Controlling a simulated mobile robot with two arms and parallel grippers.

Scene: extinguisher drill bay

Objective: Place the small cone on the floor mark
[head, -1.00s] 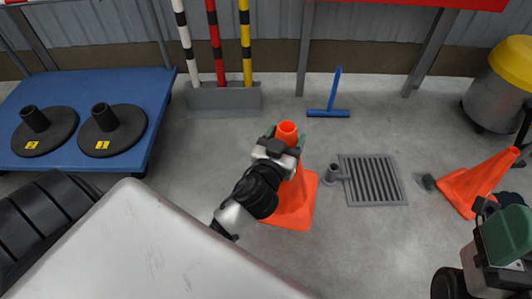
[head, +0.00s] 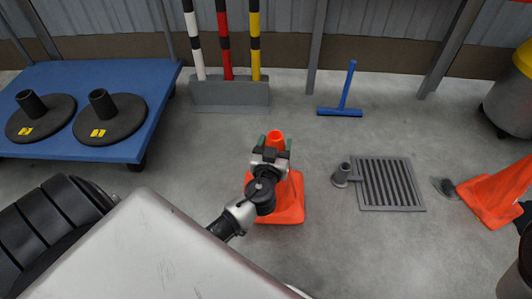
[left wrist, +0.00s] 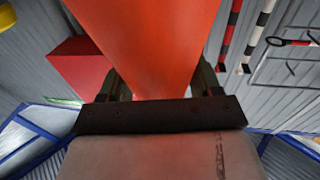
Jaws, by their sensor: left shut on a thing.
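My left gripper (head: 275,147) is shut on an orange cone (head: 291,206), close below its bright top. The cone is upright, and its square base shows below and to the right of my arm. I cannot tell whether the base touches the floor. In the left wrist view the cone's orange side (left wrist: 165,45) fills the upper middle between the fingers. A second orange cone (head: 494,194) is at the right edge, partly cut off. I see no clear floor mark; my arm and a pale body hide part of the floor. My right gripper is not in view.
A floor grate (head: 390,206) and a short grey post (head: 341,175) are right of the held cone. A blue platform (head: 158,98) holds two black bases at left. A grey stand (head: 231,101) holds striped poles. Floor between is clear.

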